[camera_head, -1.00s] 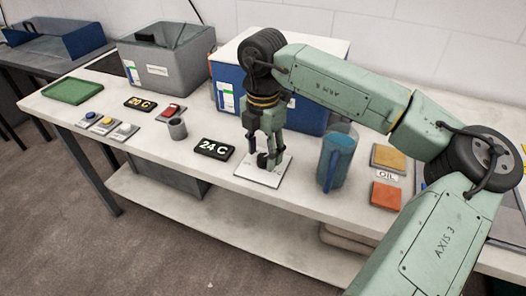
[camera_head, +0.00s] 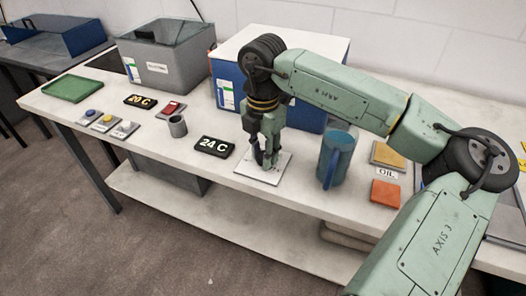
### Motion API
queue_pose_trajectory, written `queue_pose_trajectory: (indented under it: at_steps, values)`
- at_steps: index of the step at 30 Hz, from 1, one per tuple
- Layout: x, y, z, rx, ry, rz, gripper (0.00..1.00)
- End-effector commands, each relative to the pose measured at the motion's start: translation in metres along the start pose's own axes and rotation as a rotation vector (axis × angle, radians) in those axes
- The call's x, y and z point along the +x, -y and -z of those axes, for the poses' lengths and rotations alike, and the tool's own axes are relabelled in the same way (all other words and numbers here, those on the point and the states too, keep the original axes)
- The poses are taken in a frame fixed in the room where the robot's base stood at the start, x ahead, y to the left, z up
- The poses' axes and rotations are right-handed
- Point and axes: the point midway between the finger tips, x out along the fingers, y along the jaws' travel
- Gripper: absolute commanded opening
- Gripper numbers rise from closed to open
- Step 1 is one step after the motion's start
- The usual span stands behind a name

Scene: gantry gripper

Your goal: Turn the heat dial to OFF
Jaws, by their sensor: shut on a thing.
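My gripper (camera_head: 265,162) points down over a white square plate (camera_head: 279,172) near the middle of the table. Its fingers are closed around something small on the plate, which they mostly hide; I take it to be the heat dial. The dial's pointer and the plate's markings cannot be read from here. A black display reading "24 C" (camera_head: 214,146) lies just left of the plate. Another black display reading "20 C" (camera_head: 140,101) lies farther left.
A blue mug (camera_head: 335,158) stands close right of the plate. A small grey cup (camera_head: 177,126), a red switch (camera_head: 172,108) and several button plates (camera_head: 103,123) are to the left. A blue box (camera_head: 300,112) and a grey bin (camera_head: 175,72) stand behind.

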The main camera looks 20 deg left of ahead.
Motion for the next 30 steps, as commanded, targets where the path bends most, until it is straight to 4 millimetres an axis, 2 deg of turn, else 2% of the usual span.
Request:
queue_pose_trajectory:
  at_steps: [5,16,30]
  values:
    - [-0.0002,0.0000,0.0000,0.000,0.000,0.000,0.00]
    - [0.0020,0.0003,-0.0003,-0.067,0.002,0.000,0.00]
    - [0.0030,0.0013,-0.0007,-0.450,0.003,0.001,0.00]
